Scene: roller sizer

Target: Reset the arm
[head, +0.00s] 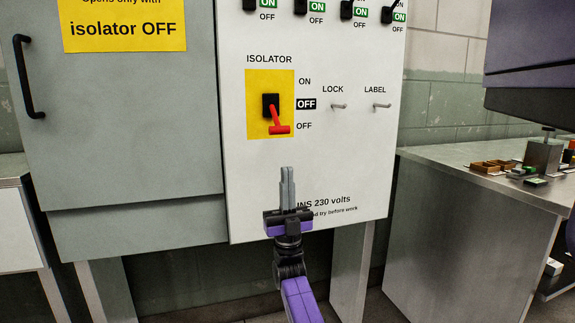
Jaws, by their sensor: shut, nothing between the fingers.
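My gripper (287,175) is in front of the lower part of the white electrical panel (240,190). Its fingers point up and are shut with nothing between them. It is below the isolator (251,88), a yellow plate with a black switch body and a red handle (279,129). The red handle points down toward the OFF mark, and the OFF indicator box is lit black. The gripper is apart from the handle. My purple arm comes up from the bottom of the view and hides part of the lower panel text.
Two empty hooks, LOCK (339,106) and LABEL (382,105), stick out right of the isolator. Several small breakers line the panel's top. A grey cabinet door (140,120) with a black handle (27,77) is at left. A metal bench (450,215) with small items stands right.

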